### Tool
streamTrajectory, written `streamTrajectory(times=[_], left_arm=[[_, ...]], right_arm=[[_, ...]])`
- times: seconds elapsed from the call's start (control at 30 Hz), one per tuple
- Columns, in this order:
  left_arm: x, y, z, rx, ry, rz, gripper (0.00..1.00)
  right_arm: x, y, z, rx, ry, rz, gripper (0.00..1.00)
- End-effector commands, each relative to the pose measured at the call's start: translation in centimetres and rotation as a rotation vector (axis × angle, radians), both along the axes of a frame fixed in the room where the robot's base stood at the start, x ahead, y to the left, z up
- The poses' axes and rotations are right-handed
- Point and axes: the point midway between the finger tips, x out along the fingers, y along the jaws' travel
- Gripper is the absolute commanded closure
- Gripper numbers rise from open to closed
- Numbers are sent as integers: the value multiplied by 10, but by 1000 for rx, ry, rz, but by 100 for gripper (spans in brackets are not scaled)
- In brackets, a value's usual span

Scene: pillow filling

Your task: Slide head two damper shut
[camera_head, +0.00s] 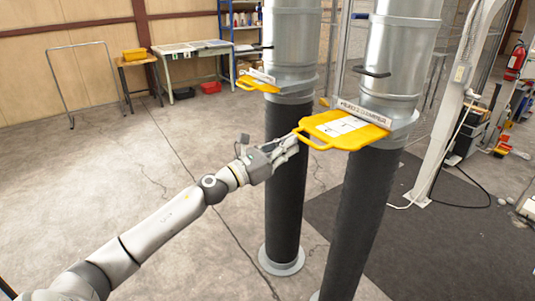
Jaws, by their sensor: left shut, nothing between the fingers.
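A yellow damper plate (345,130) with a white label on top sticks out to the left from the nearer metal pipe (400,60). The small sign (362,111) above it appears to end in "2 DAMPER". The plate's loop handle (313,140) points left. My left gripper (293,143) is shut and empty, with its fingertips close to that handle. I cannot tell whether they touch it. A similar yellow plate (258,83) sits on the farther pipe (291,35). My right gripper is out of view.
Dark hoses (289,180) run from both pipes down to floor flanges. A workbench (195,55), a small table and a metal frame stand at the back left. A white post (447,110) stands at the right. Floor at the left is clear.

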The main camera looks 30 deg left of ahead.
Motion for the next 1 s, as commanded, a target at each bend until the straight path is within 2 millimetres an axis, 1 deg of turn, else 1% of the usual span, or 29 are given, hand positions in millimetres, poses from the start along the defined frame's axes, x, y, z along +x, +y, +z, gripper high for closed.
streamTrajectory(times=[0.03,0.2,0.4,0.5,0.6,0.73,1.0], left_arm=[[12,-4,4,-3,-8,2,100],[44,-17,3,-4,-6,3,100],[77,-31,2,-4,-5,2,100],[90,-37,1,-3,-4,2,100],[101,-41,2,-3,-4,2,100],[110,-45,1,-2,-2,2,100],[116,-47,2,-2,-3,3,100]], right_arm=[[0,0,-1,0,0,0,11],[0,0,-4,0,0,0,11],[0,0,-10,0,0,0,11],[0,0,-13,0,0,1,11],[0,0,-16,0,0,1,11],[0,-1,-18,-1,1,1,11],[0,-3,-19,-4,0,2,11]])
